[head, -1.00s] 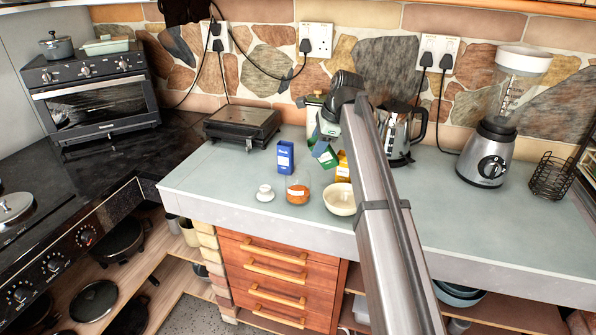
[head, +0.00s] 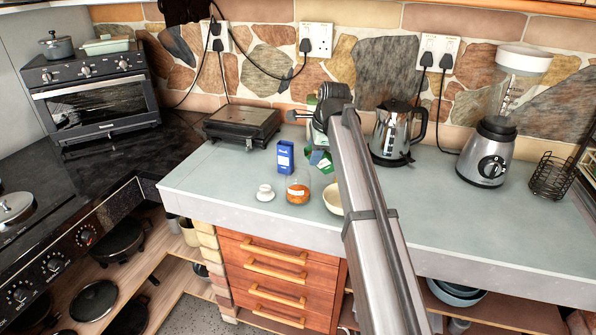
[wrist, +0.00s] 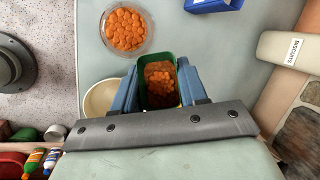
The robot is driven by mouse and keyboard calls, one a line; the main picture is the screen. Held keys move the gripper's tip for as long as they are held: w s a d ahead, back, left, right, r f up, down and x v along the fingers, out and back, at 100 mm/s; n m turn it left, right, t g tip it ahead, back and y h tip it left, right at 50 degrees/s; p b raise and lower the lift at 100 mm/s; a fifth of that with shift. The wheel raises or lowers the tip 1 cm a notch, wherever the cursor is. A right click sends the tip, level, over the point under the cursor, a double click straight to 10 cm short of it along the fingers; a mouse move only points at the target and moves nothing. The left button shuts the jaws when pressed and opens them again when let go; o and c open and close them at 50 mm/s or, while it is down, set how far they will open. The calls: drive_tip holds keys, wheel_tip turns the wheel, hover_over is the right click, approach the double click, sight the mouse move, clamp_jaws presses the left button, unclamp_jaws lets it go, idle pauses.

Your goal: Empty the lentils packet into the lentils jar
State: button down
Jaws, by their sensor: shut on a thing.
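My gripper (wrist: 158,78) is shut on a green open-topped packet (wrist: 144,97). The wrist view looks down into it, and orange lentils (wrist: 160,80) show inside. In the head view the green packet (head: 321,160) is tilted above the worktop, right of the jar and partly hidden by my arm. The round glass jar (head: 298,188), with a white label, stands open on the worktop with orange lentils in its lower part. In the wrist view the jar (wrist: 125,30) is beyond the packet, up and to its left, apart from it. The packet's wording is not readable.
A cream bowl (head: 333,198) stands right of the jar, partly behind my arm. A white lid (head: 265,193) lies left of the jar. A blue packet (head: 285,157) stands behind it. A kettle (head: 393,135) is farther right. The front-right worktop is clear.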

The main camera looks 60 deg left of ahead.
sight(307, 152)
drive_tip(key=shift+s+r+t, duration=0.15)
drive_tip(key=shift+s+t, duration=0.05)
drive_tip(key=shift+t, duration=0.3)
drive_tip(key=shift+s+d+r+n+t, duration=0.1)
drive_tip(key=shift+s+r+n+t, duration=0.1)
drive_tip(key=shift+t, duration=0.65)
drive_tip(key=shift+s+r+n+t, duration=0.1)
drive_tip(key=shift+r+n+t, duration=0.1)
drive_tip(key=shift+t, duration=0.65)
idle(0.8)
drive_tip(key=shift+s+f+t+p, duration=0.1)
drive_tip(key=shift+f+t+p, duration=0.2)
drive_tip(key=shift+f+t, duration=0.4)
idle(0.4)
drive_tip(key=shift+s+r+n+t+y, duration=0.3)
drive_tip(key=shift+s+t, duration=0.3)
drive_tip(key=shift+t, duration=0.4)
drive_tip(key=shift+s+r+n+t+y+p, duration=0.1)
drive_tip(key=shift+s+n+t+y+p, duration=0.15)
drive_tip(key=shift+t, duration=0.55)
drive_tip(key=shift+s+r+n+t+y+p, duration=0.15)
drive_tip(key=shift+t+p, duration=0.15)
drive_tip(key=shift+t, duration=0.5)
idle(1.3)
